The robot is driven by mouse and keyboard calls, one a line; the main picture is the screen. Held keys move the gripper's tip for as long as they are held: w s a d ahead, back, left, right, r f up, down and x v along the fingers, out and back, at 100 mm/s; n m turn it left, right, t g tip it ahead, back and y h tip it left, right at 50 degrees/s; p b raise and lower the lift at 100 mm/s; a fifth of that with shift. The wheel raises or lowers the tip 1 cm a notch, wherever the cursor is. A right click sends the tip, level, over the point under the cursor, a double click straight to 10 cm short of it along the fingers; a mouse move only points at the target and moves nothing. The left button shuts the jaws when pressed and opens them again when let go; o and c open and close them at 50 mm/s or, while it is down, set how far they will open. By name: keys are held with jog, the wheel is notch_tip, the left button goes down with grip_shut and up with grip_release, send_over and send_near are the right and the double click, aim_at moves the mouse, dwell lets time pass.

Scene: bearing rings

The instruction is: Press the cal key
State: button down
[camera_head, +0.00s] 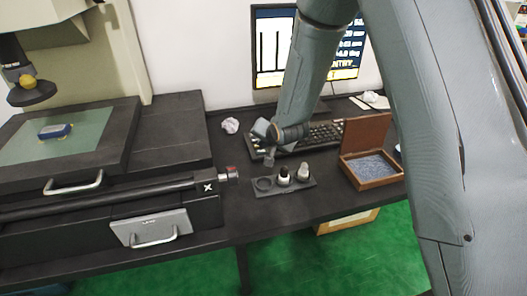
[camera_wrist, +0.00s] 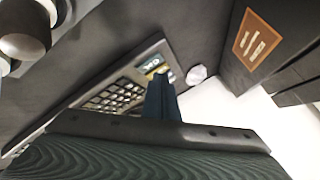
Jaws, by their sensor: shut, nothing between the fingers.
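The black keyboard (camera_head: 325,135) lies on the dark bench below the monitor. It also shows in the wrist view (camera_wrist: 112,98), with rows of dark keys. At its far end in that view are a few larger, coloured, lettered keys (camera_wrist: 150,64); their lettering is too small to tell surely which is the cal key. My gripper (camera_head: 269,160) is shut and empty at the left end of the keyboard in the head view. In the wrist view its fingers (camera_wrist: 160,78) point towards the coloured keys and partly cover them. I cannot tell whether the fingertips touch a key.
A holder (camera_head: 284,187) with small round parts stands in front of the keyboard. An open brown box (camera_head: 372,182) is to its right. Crumpled paper (camera_head: 230,125) lies to the left, also seen in the wrist view (camera_wrist: 196,74). The lit monitor (camera_head: 268,50) stands behind.

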jog(key=shift+f, duration=0.15)
dwell(0.6)
jog(key=shift+f, duration=0.3)
jog(key=shift+s+f+b, duration=0.1)
jog(key=shift+f+b, duration=0.2)
dwell(0.8)
jog(key=shift+r, duration=0.1)
jog(key=shift+r+p, duration=0.6)
jog(key=shift+r, duration=0.05)
jog(key=shift+r, duration=0.1)
jog(key=shift+r+p, duration=1.8)
jog(key=shift+r, duration=0.6)
jog(key=shift+d, duration=0.15)
